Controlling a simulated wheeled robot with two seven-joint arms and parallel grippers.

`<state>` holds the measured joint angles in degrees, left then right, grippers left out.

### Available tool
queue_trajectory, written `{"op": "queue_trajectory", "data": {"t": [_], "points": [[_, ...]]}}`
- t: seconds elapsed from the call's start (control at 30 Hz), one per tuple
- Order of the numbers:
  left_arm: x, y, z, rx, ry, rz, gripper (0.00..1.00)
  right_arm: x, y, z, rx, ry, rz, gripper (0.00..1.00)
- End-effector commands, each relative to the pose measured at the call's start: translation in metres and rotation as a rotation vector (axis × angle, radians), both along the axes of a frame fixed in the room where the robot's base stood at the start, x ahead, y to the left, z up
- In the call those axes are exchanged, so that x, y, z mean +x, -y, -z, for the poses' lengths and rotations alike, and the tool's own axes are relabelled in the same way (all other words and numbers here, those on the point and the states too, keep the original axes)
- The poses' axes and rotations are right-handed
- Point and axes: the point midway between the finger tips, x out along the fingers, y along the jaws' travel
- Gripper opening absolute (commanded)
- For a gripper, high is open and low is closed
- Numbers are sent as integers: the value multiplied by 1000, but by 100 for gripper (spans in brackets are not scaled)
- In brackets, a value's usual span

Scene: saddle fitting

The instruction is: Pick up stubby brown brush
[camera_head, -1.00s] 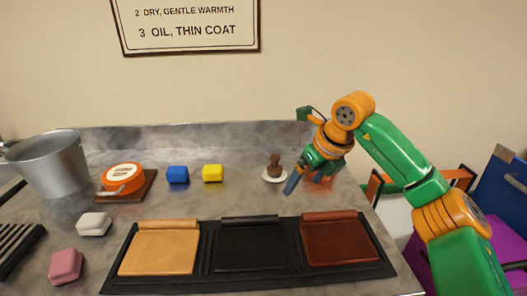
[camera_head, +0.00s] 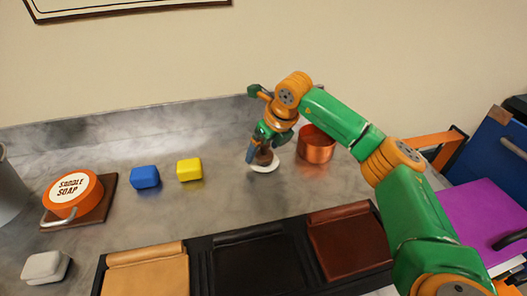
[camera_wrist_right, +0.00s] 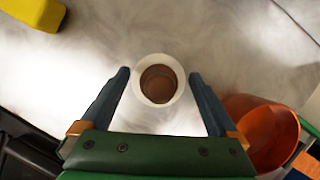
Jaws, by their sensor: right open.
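The stubby brown brush (camera_head: 264,156) stands on a small white saucer (camera_head: 262,168) at the back of the grey counter. In the right wrist view the brush (camera_wrist_right: 159,84) shows from above as a round brown shape inside the white saucer (camera_wrist_right: 141,62). My right gripper (camera_head: 262,150) is over the saucer in the head view and partly hides the brush. In the right wrist view its two dark fingers (camera_wrist_right: 159,80) are spread wide, one on each side of the saucer, with nothing held between them. My left gripper is not in view.
A copper pot (camera_head: 316,146) stands close to the right of the saucer. Yellow (camera_head: 189,169) and blue (camera_head: 145,177) blocks and an orange saddle soap tin (camera_head: 72,195) are to the left. Leather panels on a black tray (camera_head: 200,265) lie in front.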

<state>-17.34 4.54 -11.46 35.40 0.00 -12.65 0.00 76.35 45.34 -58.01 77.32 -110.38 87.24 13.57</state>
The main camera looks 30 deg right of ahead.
Motion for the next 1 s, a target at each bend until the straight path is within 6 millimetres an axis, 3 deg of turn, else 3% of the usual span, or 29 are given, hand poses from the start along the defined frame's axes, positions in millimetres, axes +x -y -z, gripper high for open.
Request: {"op": "queue_trajectory", "data": {"t": [0.13,0.47,0.77,0.93,1.0], "points": [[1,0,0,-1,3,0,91,0,0,0,0,0,0,96],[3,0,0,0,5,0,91,0,0,0,0,0,0,6],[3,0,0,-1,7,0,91,1,0,-5,1,3,0,5],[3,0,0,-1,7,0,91,1,-1,-35,1,6,0,5],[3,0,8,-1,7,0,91,-11,-10,-48,-2,10,-6,5]]}}
